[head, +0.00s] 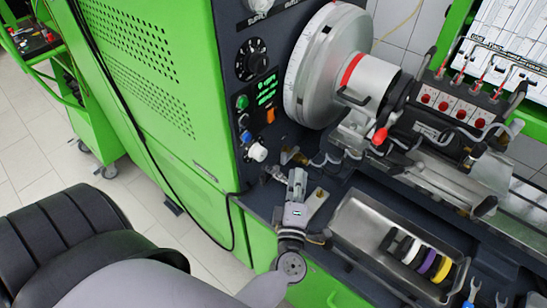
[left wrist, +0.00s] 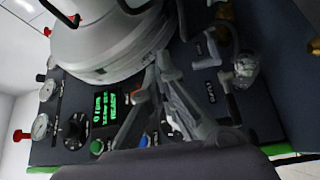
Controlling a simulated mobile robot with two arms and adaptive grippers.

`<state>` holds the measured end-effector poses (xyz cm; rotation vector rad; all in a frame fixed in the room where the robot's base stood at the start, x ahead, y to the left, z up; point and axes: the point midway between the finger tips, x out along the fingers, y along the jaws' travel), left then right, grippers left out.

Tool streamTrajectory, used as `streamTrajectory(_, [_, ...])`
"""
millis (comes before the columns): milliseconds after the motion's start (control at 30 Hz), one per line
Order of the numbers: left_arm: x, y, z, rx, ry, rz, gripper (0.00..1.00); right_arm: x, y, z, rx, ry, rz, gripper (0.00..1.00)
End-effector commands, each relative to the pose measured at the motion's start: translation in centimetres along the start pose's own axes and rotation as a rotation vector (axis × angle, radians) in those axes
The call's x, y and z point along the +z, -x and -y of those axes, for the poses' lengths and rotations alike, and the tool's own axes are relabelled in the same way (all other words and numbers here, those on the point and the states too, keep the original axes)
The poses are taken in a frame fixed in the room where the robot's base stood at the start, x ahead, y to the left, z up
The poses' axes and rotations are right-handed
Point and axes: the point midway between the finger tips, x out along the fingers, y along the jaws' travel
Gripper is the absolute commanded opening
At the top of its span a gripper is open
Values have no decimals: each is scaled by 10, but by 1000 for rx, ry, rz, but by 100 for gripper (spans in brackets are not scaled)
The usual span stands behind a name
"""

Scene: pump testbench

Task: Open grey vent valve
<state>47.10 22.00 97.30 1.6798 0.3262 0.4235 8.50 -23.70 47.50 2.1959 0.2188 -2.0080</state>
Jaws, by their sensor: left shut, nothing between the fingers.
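My left gripper (head: 297,177) is shut and empty in the head view, pointing away over the dark bench top at the foot of the green cabinet. In the left wrist view its fingers (left wrist: 160,72) meet at the tips, just below the big pale round housing. Small grey lever handles (head: 327,160) stand just beyond and right of the fingertips. In the left wrist view a grey lever handle (left wrist: 226,42) shows right of the fingers, apart from them. The small labels there are too blurred to read surely, so I cannot tell which lever is the vent valve.
A metal tray (head: 350,215) with coloured rings (head: 428,262) lies right of the gripper. The control panel with a green display (head: 267,92) and knobs rises behind it. A large round pump housing (head: 312,65) stands beyond. Wrenches (head: 472,290) lie at the front right.

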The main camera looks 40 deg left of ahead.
Motion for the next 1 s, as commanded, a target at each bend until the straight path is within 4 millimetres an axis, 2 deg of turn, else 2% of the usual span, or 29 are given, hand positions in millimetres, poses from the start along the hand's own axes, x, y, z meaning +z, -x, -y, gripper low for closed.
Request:
streamTrajectory(100, [-21,4,20,-53,62,-145,0,-1,0,0,0,0,-1,40])
streamTrajectory(267, [-37,12,35,-95,97,-256,0,-2,0,0,-1,0,-3,40])
streamTrajectory(700, [-42,14,39,-106,106,-286,0,-3,0,3,-4,-1,-5,40])
streamTrajectory(867, [-45,1,40,-103,106,-285,0,-3,-1,3,-4,-1,-5,40])
streamTrajectory(1000, [-52,-22,43,-101,104,-286,0,-3,-2,3,-3,-1,-5,40])
